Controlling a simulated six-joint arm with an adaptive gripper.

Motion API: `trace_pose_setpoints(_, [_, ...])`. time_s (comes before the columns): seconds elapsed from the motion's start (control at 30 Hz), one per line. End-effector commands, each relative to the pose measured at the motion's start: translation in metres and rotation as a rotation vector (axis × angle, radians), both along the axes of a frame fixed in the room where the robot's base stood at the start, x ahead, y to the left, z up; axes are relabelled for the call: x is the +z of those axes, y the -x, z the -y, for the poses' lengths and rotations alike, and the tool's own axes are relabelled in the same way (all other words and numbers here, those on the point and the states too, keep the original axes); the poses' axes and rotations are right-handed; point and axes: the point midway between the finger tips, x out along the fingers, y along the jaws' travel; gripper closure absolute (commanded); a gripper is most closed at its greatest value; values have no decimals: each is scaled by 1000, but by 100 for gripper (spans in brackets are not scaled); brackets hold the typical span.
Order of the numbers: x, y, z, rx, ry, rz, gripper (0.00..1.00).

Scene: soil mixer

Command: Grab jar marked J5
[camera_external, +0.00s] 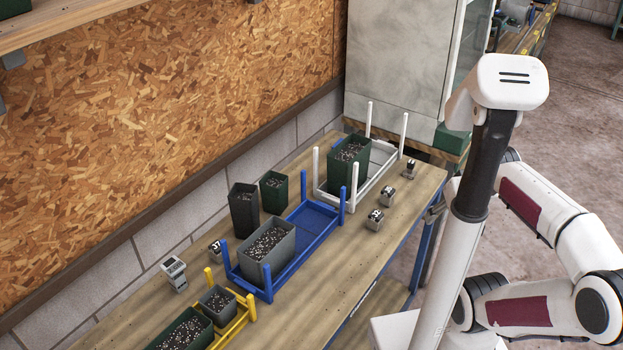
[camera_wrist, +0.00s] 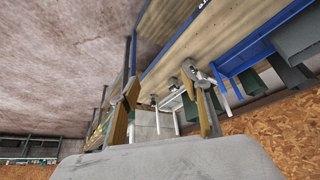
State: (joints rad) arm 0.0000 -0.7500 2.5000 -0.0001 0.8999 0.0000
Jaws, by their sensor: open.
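Several small grey jars with dark-and-white marked tops stand on the wooden bench. Three are along its right side: a far jar (camera_external: 411,168), a middle jar (camera_external: 387,196) and a nearer jar (camera_external: 375,219). Another jar (camera_external: 216,248) is left of the blue rack. The markings are too small to tell which reads J5. In the wrist view, my gripper (camera_wrist: 162,92) is open, its two fingers apart with nothing held between them. Small grey shapes, apparently jars (camera_wrist: 173,82), show beyond the fingers, some way off. My gripper is not visible in the external view.
A blue rack (camera_external: 318,217) holds a grey soil pot (camera_external: 267,252); a white rack (camera_external: 377,177) holds a green pot (camera_external: 349,157). A yellow rack (camera_external: 241,320) holds pots at the near end. Dark pots (camera_external: 243,210) stand by the wall. The bench's front strip is clear.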

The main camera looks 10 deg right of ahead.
Motion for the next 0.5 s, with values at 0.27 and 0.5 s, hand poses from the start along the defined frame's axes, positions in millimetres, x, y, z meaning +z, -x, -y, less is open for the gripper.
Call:
trace_pose_setpoints(0.27, [1, -18, 14, -18, 40, 26, 53])
trace_pose_setpoints(0.5, [5, -67, 50, -44, 149, 103, 53])
